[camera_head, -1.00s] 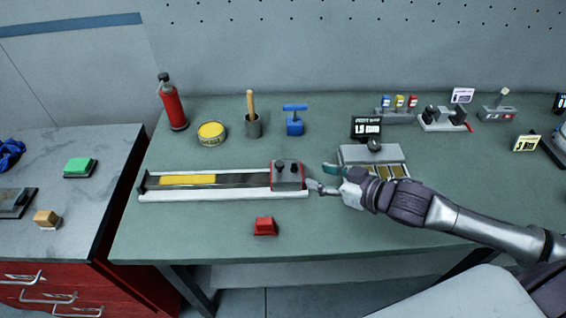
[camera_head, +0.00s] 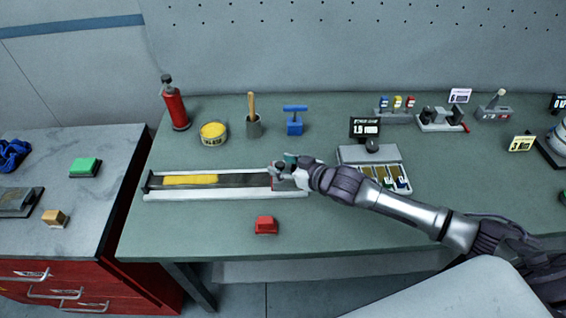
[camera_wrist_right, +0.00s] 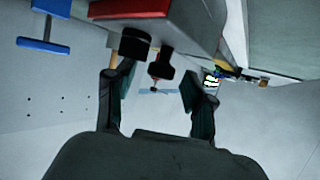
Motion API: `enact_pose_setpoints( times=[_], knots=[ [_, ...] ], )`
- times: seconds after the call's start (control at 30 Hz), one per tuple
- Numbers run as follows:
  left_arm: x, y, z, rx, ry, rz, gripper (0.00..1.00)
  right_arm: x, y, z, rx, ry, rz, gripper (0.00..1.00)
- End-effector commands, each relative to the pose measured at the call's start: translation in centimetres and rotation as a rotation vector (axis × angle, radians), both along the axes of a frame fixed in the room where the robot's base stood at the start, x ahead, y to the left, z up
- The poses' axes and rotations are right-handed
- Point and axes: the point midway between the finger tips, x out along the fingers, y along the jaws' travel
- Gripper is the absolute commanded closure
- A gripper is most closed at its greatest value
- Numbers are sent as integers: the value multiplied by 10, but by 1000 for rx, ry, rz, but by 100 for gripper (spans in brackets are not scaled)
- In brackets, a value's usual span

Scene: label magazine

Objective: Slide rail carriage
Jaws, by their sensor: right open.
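The rail (camera_head: 225,195) lies on the green bench, a long white-edged track with a yellow strip at its left part. The carriage (camera_head: 272,183) is at the rail's right end, mostly hidden behind my right gripper (camera_head: 283,170); only a red edge shows. My left gripper is not in view.
A red block (camera_head: 266,225) lies in front of the rail. A grey tray with compartments (camera_head: 370,155) is to the right.

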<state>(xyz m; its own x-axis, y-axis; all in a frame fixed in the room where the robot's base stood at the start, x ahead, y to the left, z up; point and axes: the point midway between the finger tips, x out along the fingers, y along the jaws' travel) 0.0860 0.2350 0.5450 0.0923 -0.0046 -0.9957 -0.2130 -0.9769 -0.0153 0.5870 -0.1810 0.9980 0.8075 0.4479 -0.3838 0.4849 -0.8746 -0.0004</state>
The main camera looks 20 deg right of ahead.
Motion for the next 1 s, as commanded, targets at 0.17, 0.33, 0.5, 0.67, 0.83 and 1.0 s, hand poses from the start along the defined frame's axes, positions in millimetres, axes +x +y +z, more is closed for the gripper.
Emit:
enact_pose_setpoints(
  times=[0.17,0.33,0.5,0.67,0.83,1.0],
  knots=[
    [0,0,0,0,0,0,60,2,1,-1,-1,0,0,46],
    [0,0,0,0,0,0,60,1,1,-1,-1,0,0,56],
    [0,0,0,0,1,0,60,1,1,-1,-1,0,0,85],
    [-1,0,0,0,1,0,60,1,1,-1,0,0,0,100],
    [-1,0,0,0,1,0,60,1,1,-1,0,0,0,100],
    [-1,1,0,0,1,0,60,3,7,0,3,0,1,100]
  ],
)
